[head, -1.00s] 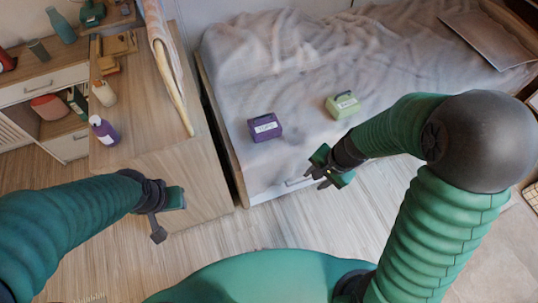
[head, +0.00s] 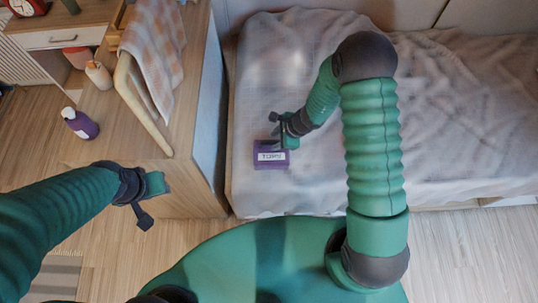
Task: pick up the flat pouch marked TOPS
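A purple pouch (head: 271,157) with a white label lies on the bed near its left end. The label's small lettering starts with T; I cannot read the rest surely. My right gripper (head: 279,137) is at the pouch's upper edge, over its handle side, and hides part of it. Whether its fingers are closed on the handle is too small to tell. My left gripper (head: 150,203) hangs empty in front of the wooden desk, far from the pouch; its finger gap is not clear. The green pouch seen earlier does not show now.
The bed (head: 460,140) has free blanket to the right of my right arm. A narrow gap separates desk and bed.

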